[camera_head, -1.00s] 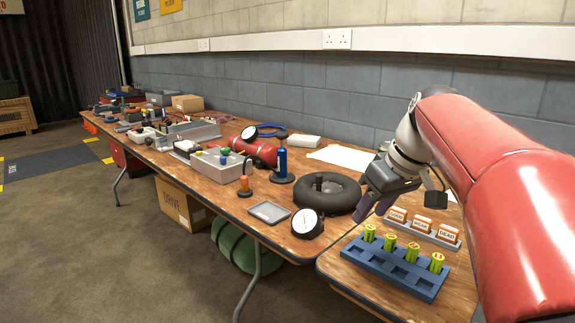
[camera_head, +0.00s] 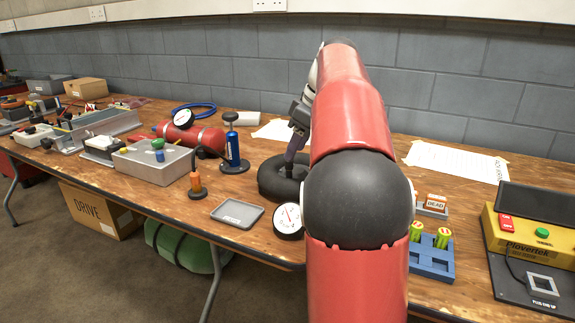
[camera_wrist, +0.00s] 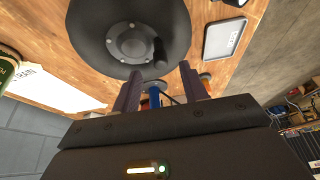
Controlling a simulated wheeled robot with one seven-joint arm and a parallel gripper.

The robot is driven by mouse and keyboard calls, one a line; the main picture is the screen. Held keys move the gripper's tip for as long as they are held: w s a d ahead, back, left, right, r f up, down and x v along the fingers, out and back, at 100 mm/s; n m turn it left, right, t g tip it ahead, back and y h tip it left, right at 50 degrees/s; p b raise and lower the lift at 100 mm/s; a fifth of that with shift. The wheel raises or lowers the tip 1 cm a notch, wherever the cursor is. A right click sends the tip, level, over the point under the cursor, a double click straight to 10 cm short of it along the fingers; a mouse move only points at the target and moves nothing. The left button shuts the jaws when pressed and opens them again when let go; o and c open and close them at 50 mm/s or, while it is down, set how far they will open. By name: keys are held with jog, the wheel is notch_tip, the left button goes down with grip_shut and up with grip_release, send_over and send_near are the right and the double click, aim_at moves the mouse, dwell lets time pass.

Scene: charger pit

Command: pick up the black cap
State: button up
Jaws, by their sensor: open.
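The black cap (camera_wrist: 160,50) is a small dark upright piece on the valve at the hub of the black inner tube (camera_wrist: 87,30) in the wrist view. In the head view the tube (camera_head: 268,182) lies on the table, and the cap cannot be made out there behind my gripper and arm. My gripper (camera_head: 291,157) points down over the tube. In the wrist view its two fingers (camera_wrist: 160,70) are apart and empty, with the cap showing just beyond and between their tips. I cannot tell the exact gap.
A grey tray (camera_head: 237,213) and a dial gauge (camera_head: 288,219) lie in front. A blue battery holder (camera_head: 433,262) and a yellow tester (camera_head: 530,235) are to the right.

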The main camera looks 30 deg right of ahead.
aim_at(289, 164)
jog(key=x, duration=0.3)
jog(key=shift+w+a+f, duration=0.1)
jog(key=shift+a+f, duration=0.05)
jog(key=shift+c, duration=0.2)
grip_shut()
